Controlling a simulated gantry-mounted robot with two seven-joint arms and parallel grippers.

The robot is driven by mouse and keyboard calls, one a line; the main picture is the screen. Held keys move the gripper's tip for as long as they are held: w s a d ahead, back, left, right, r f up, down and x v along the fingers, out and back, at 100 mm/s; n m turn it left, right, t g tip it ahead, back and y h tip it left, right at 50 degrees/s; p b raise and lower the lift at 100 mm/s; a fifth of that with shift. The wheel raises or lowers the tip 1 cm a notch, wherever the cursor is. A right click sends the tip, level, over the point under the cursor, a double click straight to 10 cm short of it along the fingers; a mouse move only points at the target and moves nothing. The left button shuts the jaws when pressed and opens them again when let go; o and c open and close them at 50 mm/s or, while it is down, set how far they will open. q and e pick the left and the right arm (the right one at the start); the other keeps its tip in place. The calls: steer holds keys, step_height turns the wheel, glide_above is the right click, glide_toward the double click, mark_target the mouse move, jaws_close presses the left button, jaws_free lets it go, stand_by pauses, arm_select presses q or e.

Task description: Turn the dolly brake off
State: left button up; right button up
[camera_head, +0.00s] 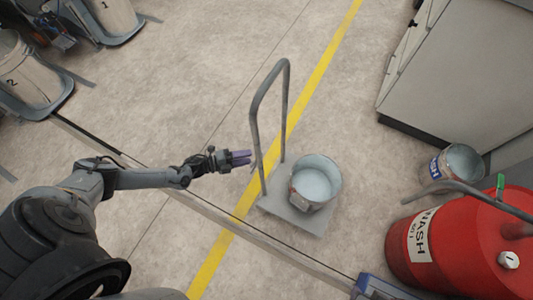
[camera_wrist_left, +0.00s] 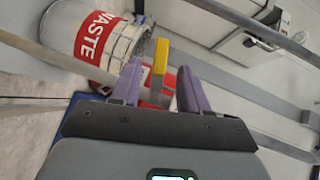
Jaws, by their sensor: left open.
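The grey dolly has a flat platform (camera_head: 312,222) and a tall bent-tube handle (camera_head: 256,120) in the head view. My left gripper (camera_head: 241,158) has purple fingers and is beside the lower part of the handle, on its left; I cannot tell whether they touch. In the left wrist view the gripper (camera_wrist_left: 155,88) is open. A short yellow tab (camera_wrist_left: 160,56) shows between and beyond its fingers, near a grey bar. I cannot tell for certain that this tab is the dolly brake, and its contact with the fingers is unclear. My right gripper is out of view.
An open bucket (camera_head: 317,181) stands on the dolly platform. A red drum (camera_head: 455,250) and another bucket (camera_head: 463,162) are at the right, near a grey cabinet (camera_head: 460,75). Numbered containers (camera_head: 30,75) stand upper left. Open floor lies around the handle.

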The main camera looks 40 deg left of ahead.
arm_select(q)
steer(key=b+x, duration=0.2)
steer(key=x, duration=0.4)
steer(key=shift+w+d+f, duration=0.1)
steer(key=shift+w, duration=0.2)
steer(key=shift+w+d+b, duration=0.3)
steer(key=shift+w+d, duration=0.1)
steer(key=shift+w, duration=0.1)
jaws_close()
